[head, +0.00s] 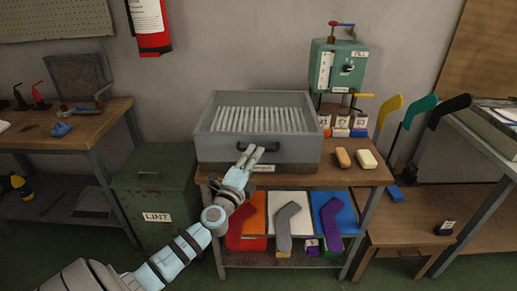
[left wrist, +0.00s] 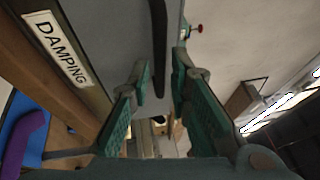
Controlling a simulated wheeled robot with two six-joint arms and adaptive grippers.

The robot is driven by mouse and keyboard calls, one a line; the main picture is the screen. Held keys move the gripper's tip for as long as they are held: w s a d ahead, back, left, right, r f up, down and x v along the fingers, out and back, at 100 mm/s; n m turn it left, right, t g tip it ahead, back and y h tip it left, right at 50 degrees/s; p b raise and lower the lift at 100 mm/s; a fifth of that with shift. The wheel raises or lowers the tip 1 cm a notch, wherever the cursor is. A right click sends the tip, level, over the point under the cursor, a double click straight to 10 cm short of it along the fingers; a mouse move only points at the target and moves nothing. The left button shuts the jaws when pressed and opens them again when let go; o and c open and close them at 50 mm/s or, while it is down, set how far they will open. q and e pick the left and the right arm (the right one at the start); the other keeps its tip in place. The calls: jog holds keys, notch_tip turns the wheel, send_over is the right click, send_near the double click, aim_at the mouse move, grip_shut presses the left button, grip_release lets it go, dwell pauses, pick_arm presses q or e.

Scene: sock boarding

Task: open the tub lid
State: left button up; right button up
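The tub (head: 222,150) is a grey box on the middle bench, with a dark bar handle (head: 271,147) on its front. White ribs show across its top; I cannot tell which part is the lid. My left gripper (head: 250,152) reaches up to the front of the tub at the handle. In the left wrist view the left gripper (left wrist: 160,72) has its two green-padded fingers apart, with the dark handle (left wrist: 159,45) in line with the gap and no clear contact. A "DAMPING" label (left wrist: 57,47) shows at left there. My right gripper is not in view.
A green lint bin (head: 150,190) stands left of the bench. A green machine (head: 338,68) stands behind right.

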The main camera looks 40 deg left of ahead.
pick_arm(q)
jog(key=shift+x, duration=1.6)
grip_shut()
